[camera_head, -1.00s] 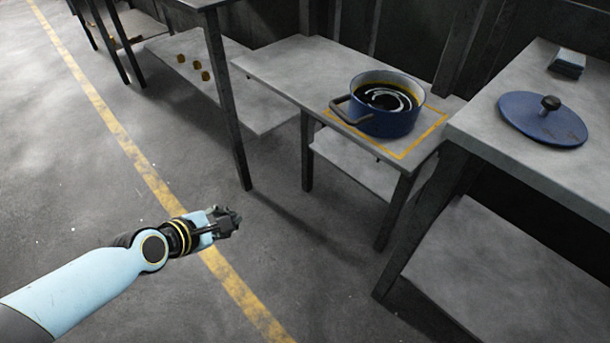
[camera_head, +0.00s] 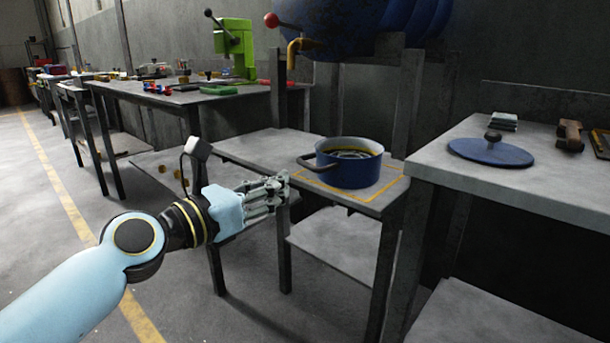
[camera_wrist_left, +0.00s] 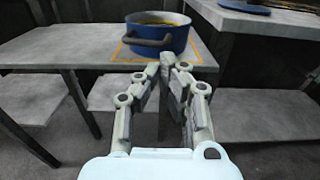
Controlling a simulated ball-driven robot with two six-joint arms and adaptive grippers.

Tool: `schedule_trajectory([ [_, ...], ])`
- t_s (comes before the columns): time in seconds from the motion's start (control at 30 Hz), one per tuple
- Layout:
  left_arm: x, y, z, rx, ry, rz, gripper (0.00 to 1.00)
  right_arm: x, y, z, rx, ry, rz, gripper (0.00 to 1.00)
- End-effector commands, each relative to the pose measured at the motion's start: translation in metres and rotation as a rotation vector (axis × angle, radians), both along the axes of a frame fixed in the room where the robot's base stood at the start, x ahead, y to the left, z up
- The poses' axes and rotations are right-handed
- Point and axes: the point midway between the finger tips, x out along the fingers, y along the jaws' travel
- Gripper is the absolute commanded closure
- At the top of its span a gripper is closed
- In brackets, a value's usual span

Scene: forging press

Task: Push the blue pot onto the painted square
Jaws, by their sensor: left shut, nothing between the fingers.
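The blue pot (camera_head: 349,164) stands upright on a low grey table (camera_head: 250,150), its dark handle pointing left toward me. It overlaps the orange painted square (camera_head: 392,191), whose outline shows on its front and right sides. The pot also shows in the left wrist view (camera_wrist_left: 158,34), with part of the square's outline (camera_wrist_left: 122,50) around it. My left gripper (camera_head: 286,180) is shut and empty, in front of the low table and left of the pot. In the left wrist view its fingertips (camera_wrist_left: 168,62) appear just below the pot, apart from it. My right gripper is out of view.
A higher table (camera_head: 540,165) at right carries a blue lid (camera_head: 490,151), a small stack (camera_head: 503,120) and a hammer (camera_head: 570,134). A workbench (camera_head: 190,97) with a green press (camera_head: 235,45) stands behind at left. A large blue tank (camera_head: 370,25) hangs over the back. The floor at left is clear.

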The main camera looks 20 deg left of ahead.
Motion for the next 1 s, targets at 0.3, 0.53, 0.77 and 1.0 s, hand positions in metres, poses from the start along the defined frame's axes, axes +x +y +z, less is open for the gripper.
schedule_trajectory([
  [0.3, 0.054, -0.021, -0.003, -0.002, 0.002, 0.000, 1.00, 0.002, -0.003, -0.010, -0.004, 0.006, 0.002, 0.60],
  [0.53, 0.068, -0.026, -0.002, -0.001, 0.001, 0.000, 1.00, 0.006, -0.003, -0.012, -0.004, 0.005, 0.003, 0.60],
  [0.77, 0.069, -0.026, -0.001, 0.001, 0.002, 0.000, 1.00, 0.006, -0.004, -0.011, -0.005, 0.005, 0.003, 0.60],
  [1.0, 0.079, -0.030, 0.002, -0.002, 0.001, 0.001, 1.00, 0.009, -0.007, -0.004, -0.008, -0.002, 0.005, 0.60],
])
